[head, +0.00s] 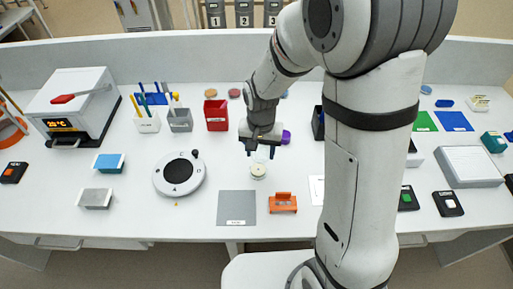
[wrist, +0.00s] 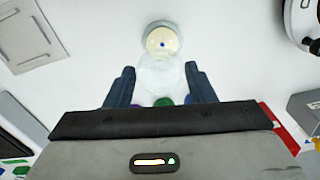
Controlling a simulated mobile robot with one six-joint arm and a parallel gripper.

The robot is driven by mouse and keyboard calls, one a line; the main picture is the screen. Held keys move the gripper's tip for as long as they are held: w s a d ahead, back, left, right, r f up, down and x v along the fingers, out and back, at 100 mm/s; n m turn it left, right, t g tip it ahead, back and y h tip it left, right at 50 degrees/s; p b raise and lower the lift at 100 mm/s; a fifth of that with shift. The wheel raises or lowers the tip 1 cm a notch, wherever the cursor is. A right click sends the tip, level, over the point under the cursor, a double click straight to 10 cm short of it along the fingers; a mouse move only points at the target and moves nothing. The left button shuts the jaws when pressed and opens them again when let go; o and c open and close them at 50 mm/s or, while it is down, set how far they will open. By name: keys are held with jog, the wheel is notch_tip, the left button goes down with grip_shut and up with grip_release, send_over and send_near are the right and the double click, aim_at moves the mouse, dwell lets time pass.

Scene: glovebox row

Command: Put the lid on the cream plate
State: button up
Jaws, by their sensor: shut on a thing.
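The cream plate (head: 258,171) is a small round dish lying on the white bench, below my gripper (head: 260,153) in the head view. In the wrist view the cream plate (wrist: 162,41) lies just beyond my fingertips, with a small dark blue dot at its middle. My gripper (wrist: 159,82) is shut on a clear lid (wrist: 158,76), which shows as a translucent disc between the dark fingers. The lid appears apart from the plate or only just overlapping it in the picture; its height above the bench is hard to tell. In the head view the lid is hardly visible.
A round white device with a black top (head: 178,172) stands to the left. A grey mat (head: 236,207) and an orange holder (head: 283,203) lie in front of the plate. A red box (head: 215,115) and a purple object (head: 286,137) are behind. The bench around the plate is clear.

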aim_at(258, 170)
jog(key=shift+s+a, duration=0.3)
jog(key=shift+s, duration=0.15)
jog(key=shift+f, duration=0.15)
jog(key=shift+f+b, duration=1.9)
jog(key=shift+f, duration=0.35)
jog(key=shift+s, duration=0.1)
jog(key=shift+f+b, duration=0.5)
jog(key=shift+b, duration=0.25)
dwell(0.5)
jog(key=o, duration=1)
